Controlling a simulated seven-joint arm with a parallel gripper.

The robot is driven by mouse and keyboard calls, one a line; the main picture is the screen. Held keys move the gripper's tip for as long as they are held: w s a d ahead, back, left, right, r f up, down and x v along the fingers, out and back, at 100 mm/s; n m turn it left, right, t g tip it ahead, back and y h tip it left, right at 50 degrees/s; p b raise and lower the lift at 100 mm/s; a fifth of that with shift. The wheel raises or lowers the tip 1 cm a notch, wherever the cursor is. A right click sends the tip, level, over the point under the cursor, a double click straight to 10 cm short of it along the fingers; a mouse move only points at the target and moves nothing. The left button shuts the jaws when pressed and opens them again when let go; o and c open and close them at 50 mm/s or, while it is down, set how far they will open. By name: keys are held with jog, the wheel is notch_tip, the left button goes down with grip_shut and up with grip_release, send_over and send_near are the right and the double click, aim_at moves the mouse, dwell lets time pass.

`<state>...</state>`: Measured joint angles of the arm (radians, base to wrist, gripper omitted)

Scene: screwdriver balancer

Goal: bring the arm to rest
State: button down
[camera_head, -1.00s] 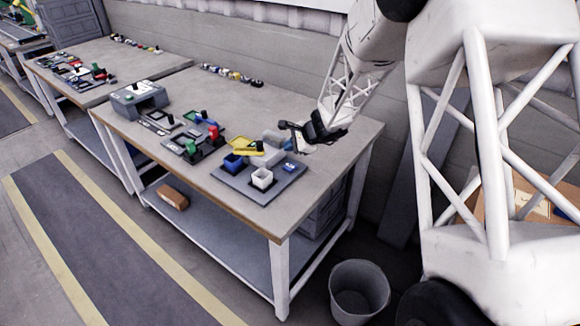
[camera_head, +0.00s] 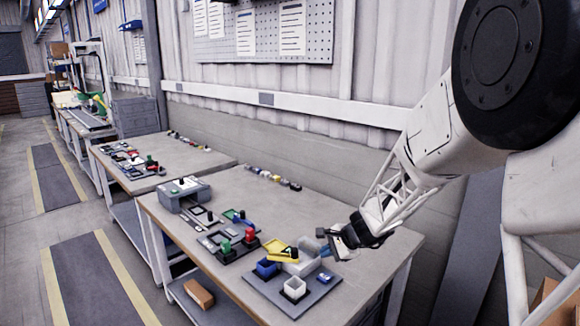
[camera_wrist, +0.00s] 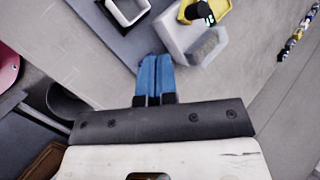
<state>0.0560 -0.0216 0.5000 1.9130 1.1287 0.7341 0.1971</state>
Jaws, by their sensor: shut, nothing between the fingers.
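My gripper (camera_head: 326,246) hangs over the right part of the near workbench (camera_head: 362,285), beside the grey tray (camera_head: 262,297) with small bins. Its two blue fingers (camera_wrist: 155,78) show side by side in the wrist view, shut with nothing between them. In the wrist view they point toward the tray edge and a grey bin (camera_wrist: 192,42). My arm reaches in from the right side of the head view.
The tray holds a white bin (camera_head: 294,287), a blue bin (camera_head: 266,267) and a yellow piece (camera_head: 282,251). A grey box (camera_head: 184,193) and coloured parts stand further left. A row of small items (camera_head: 273,178) lies along the wall. A second bench (camera_head: 190,157) stands behind.

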jog(key=s+r+n+g+h, duration=0.1)
jog(key=s+r+n, duration=0.3)
jog(key=s+r, duration=0.6)
jog(key=s+d+r+n+h, duration=0.1)
jog(key=s+d+n+h, duration=0.1)
jog(key=s, duration=0.8)
jog(key=s+d+r+n+h, duration=0.2)
jog(key=s+n, duration=0.2)
jog(key=s, duration=0.7)
jog(key=s+d+r+n+h, duration=0.2)
jog(key=s+d, duration=0.1)
jog(key=s, duration=0.7)
jog(key=shift+s+r+n+h, duration=0.2)
jog(key=shift+s+n+h, duration=0.1)
jog(key=shift+n, duration=0.1)
jog(key=shift+w+d, duration=0.1)
